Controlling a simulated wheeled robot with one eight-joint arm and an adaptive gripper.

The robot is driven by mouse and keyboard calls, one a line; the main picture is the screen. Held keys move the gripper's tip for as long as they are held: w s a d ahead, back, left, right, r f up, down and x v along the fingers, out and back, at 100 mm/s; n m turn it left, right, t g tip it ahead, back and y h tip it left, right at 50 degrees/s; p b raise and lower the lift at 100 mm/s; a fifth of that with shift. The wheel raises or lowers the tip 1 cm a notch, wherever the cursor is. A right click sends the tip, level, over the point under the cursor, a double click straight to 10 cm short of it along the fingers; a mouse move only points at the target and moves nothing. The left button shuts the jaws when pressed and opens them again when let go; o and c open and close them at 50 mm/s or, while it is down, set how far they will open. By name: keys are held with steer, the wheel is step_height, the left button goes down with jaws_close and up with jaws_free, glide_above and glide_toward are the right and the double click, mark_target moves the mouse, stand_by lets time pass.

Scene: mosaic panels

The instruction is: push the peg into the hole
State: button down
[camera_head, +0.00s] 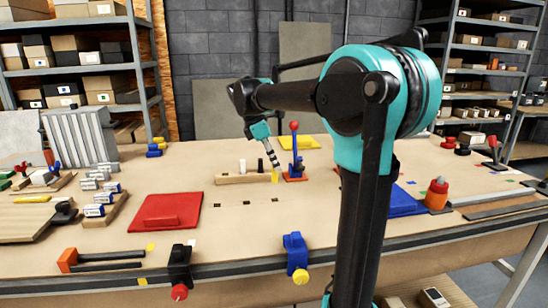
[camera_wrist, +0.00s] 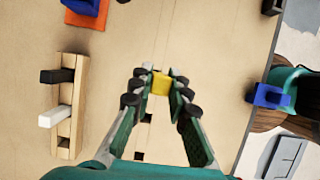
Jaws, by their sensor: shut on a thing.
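My gripper (camera_wrist: 159,76) is shut on a yellow peg (camera_wrist: 160,85), held between its fingertips. In the head view, the yellow peg (camera_head: 275,177) shows below my gripper (camera_head: 273,164), by the right end of a wooden rack (camera_head: 228,180). A row of dark square holes lies in the tabletop: a left hole (camera_head: 217,206), a middle hole (camera_head: 246,203) and a right hole (camera_head: 275,200). The wrist view shows two holes, a lower one (camera_wrist: 139,156) and an upper one (camera_wrist: 147,118). The peg's lower end is hidden in the wrist view.
The rack holds a white peg (camera_wrist: 54,117) and a black peg (camera_wrist: 57,76). A blue toggle clamp (camera_head: 297,165) on a red base stands right of my gripper. A red panel (camera_head: 166,212) lies left of the holes. The tabletop around the holes is clear.

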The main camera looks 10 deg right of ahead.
mark_target(275, 178)
steer(key=shift+f, duration=0.1)
steer(key=shift+f, duration=2.8)
steer(key=shift+f, duration=2.5)
steer(key=c, duration=1.4)
jaws_free()
steer(key=v, duration=1.2)
steer(key=shift+a, duration=0.1)
